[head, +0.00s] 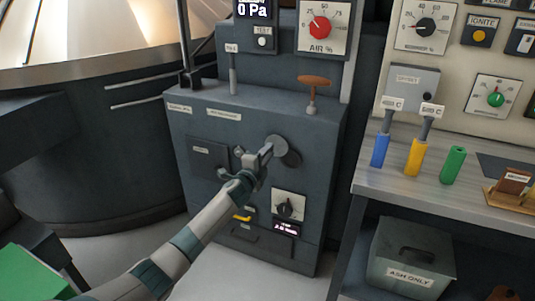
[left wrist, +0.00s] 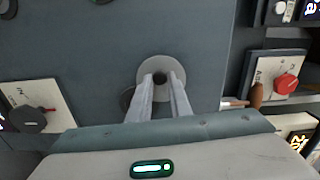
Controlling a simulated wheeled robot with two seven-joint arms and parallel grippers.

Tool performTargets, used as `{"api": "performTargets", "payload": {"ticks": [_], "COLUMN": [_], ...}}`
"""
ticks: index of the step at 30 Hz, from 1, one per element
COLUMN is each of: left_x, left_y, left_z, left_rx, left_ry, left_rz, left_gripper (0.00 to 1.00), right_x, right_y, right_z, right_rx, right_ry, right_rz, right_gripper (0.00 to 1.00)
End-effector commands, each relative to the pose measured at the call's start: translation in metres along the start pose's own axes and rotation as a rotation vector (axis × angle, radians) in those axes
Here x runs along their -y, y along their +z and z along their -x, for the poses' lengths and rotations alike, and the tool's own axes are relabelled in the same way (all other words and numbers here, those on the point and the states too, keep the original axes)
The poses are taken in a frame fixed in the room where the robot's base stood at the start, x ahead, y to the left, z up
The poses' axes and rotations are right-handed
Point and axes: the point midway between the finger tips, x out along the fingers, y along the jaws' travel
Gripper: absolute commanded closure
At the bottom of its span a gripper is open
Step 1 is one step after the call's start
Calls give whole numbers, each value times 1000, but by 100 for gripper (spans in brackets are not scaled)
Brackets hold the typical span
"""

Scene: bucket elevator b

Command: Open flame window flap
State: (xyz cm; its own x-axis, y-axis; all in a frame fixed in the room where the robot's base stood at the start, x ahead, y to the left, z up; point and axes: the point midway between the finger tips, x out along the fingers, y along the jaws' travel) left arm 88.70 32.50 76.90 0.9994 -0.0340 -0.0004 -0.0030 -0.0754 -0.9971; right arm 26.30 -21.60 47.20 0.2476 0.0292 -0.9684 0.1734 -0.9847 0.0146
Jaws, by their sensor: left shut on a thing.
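The flame window flap (head: 277,143) is a round grey disc on the front of the dark grey cabinet. It also shows in the left wrist view (left wrist: 162,63), with a small dark knob (left wrist: 160,78) at its middle. A darker round shape (left wrist: 126,98) shows partly from behind the disc, beside it. My left gripper (head: 266,151) is at the disc, its fingers (left wrist: 160,85) closed on the knob. The fingers hide part of the disc and knob. My right gripper is in neither view.
The cabinet front (head: 182,130) also carries a square dark panel (head: 208,157), a dial (head: 288,206) and a yellow handle (head: 242,217). An orange-brown T-handle (head: 313,82) stands on top. A bench (head: 445,205) with coloured holders is at the right, above an ash box (head: 412,258).

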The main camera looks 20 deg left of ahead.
Motion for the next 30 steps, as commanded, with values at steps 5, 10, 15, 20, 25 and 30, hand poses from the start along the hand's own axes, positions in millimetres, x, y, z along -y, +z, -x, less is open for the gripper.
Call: {"api": "performTargets", "payload": {"ticks": [5,10,15,20,25,30], "left_x": [0,0,0,0,0,-1], "left_y": [0,0,0,0,0,0], "left_z": [0,0,0,4,16,39], "left_rx": [0,0,0,0,0,0], "left_ry": [-1,-1,0,0,0,1], "left_rz": [1,2,2,2,1,0], "left_gripper": [70,64,64,64,64,64], "right_x": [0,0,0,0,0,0], "right_y": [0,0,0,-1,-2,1], "right_z": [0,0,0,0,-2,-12], "right_rx": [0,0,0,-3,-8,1], "right_ry": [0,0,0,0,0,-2], "right_rz": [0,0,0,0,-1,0], "right_gripper": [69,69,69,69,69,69]}}
